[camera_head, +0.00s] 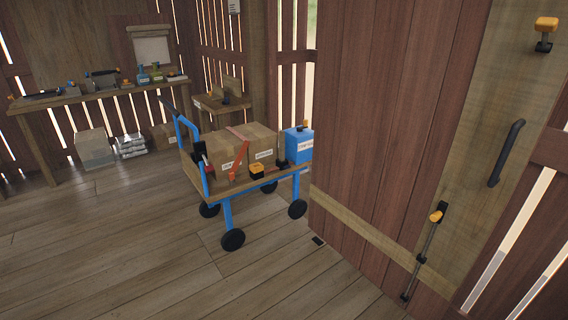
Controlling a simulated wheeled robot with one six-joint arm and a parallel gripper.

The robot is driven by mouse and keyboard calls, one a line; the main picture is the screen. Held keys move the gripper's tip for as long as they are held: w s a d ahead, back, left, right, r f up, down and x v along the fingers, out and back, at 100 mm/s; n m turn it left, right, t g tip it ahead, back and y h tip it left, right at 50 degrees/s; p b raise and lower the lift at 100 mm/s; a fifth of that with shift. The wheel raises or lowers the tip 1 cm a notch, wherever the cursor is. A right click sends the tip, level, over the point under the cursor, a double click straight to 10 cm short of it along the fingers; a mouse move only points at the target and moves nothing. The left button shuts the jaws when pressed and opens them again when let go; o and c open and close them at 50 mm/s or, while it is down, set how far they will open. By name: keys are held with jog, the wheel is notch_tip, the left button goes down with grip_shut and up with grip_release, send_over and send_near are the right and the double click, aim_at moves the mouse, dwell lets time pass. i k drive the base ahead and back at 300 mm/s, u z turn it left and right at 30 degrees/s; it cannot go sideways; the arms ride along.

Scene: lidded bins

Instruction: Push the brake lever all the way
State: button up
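A blue-framed cart (228,212) with a wooden deck and black wheels stands in the middle of the floor. I cannot tell whether this is the brake lever, nor how far any lever is pushed. My gripper is not in view.
A large wooden door (375,130) with a handle and yellow-knobbed bolt fills the right. A workbench (100,95) stands back left. The near-left floor is clear.

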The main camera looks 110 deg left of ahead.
aim_at(208, 168)
jog(key=u, duration=4.55)
jog(key=k, duration=1.3)
jog(key=z, duration=0.05)
jog(key=i, duration=0.65)
jog(key=z, duration=1.1)
jog(key=i, duration=1.6)
jog(key=u, duration=0.35)
